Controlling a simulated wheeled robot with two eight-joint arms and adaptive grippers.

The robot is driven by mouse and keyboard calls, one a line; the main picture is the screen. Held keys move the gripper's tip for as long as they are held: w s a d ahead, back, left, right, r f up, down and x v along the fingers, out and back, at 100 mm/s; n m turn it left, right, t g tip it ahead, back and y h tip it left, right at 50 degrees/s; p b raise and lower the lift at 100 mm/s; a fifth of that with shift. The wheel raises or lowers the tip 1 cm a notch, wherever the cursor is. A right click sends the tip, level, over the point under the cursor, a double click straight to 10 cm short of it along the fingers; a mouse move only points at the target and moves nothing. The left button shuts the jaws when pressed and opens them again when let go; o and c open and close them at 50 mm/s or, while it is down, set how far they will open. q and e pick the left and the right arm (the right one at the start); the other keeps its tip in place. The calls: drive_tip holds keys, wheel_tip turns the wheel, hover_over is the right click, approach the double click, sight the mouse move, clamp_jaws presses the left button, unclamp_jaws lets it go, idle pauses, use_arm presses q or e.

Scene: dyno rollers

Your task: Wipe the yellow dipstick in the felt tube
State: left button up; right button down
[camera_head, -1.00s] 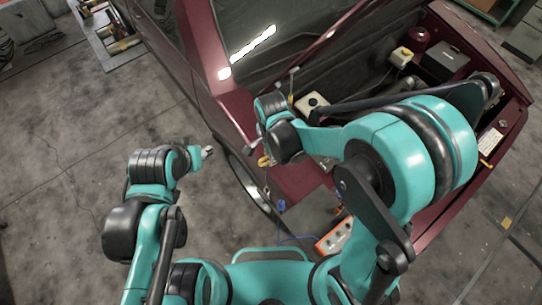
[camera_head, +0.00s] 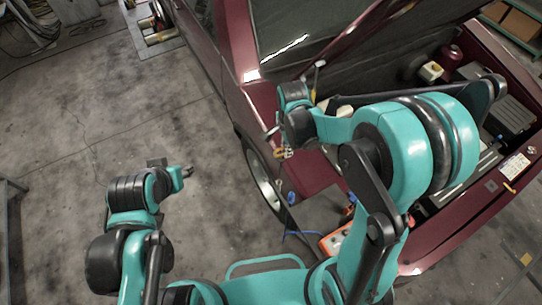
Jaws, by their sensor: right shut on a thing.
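My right gripper (camera_head: 280,148) is at the car's near front side, beyond the front wheel in the picture. It is shut on a small yellow piece, the handle of the yellow dipstick (camera_head: 285,154). The dipstick's thin rod cannot be made out clearly. The felt tube cannot be told apart with certainty. My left gripper (camera_head: 187,172) is over the bare floor at left, apart from the car. Its fingers are too small to tell whether they are open.
The dark red car (camera_head: 310,172) has its hood raised over the engine bay. A small blue item (camera_head: 291,198) is near the wheel (camera_head: 262,180). An orange box with buttons (camera_head: 334,241) is at lower middle.

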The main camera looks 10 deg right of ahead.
drive_tip(key=shift+w+f, duration=0.15)
drive_tip(key=shift+f, duration=0.15)
use_arm(q)
drive_tip(key=f+b, duration=0.3)
drive_tip(key=shift+w+f, duration=0.25)
drive_tip(key=shift+w, duration=0.05)
use_arm(e)
drive_tip(key=f, duration=0.4)
drive_tip(key=shift+w+f, duration=0.25)
drive_tip(key=shift+f, duration=0.1)
use_arm(q)
wheel_tip(320, 180, up, 11)
drive_tip(key=p, duration=1)
drive_tip(key=shift+f, duration=0.2)
use_arm(e)
wheel_tip(320, 180, up, 13)
